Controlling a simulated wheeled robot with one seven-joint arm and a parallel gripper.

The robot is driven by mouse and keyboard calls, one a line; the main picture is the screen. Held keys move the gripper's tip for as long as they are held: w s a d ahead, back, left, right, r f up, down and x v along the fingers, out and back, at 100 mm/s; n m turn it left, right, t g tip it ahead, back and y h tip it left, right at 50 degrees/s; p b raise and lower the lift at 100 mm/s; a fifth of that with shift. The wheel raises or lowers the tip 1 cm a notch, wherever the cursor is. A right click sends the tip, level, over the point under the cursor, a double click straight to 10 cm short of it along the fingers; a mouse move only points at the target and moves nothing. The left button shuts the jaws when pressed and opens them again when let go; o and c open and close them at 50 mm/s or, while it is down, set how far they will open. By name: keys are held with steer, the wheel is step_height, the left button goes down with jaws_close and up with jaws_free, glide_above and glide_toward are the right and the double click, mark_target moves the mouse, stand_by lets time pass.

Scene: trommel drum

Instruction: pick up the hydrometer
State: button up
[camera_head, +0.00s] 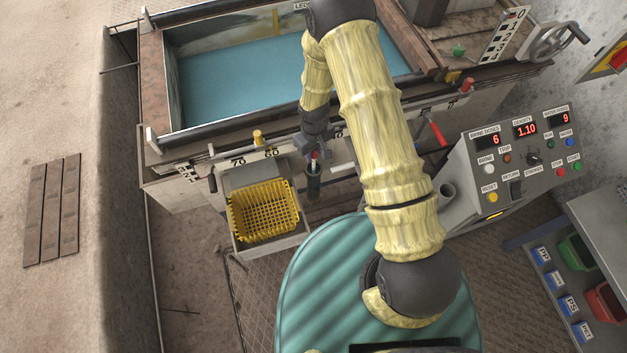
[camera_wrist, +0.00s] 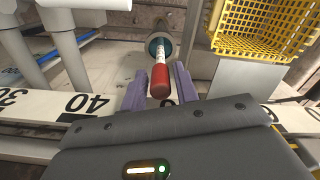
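The hydrometer (camera_wrist: 160,78) has a red end and a pale, marked stem in the wrist view. It stands in a dark cylindrical holder (camera_head: 314,184), and its red tip (camera_head: 314,155) shows just below my gripper (camera_head: 322,146) in the head view. In the wrist view, my gripper (camera_wrist: 159,74) is open, with one purple finger on each side of the red end. Gaps show between the fingers and the hydrometer, so it is not gripped. The lower part of the hydrometer is hidden inside the holder.
A yellow mesh basket (camera_head: 263,211) sits left of the holder and shows at upper right in the wrist view (camera_wrist: 262,24). The numbered rail (camera_wrist: 50,105) of the blue-water tank (camera_head: 240,80) runs close by. A control console (camera_head: 515,150) stands to the right.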

stand_by(0.4)
steer(key=c, duration=0.6)
steer(key=shift+r, duration=0.1)
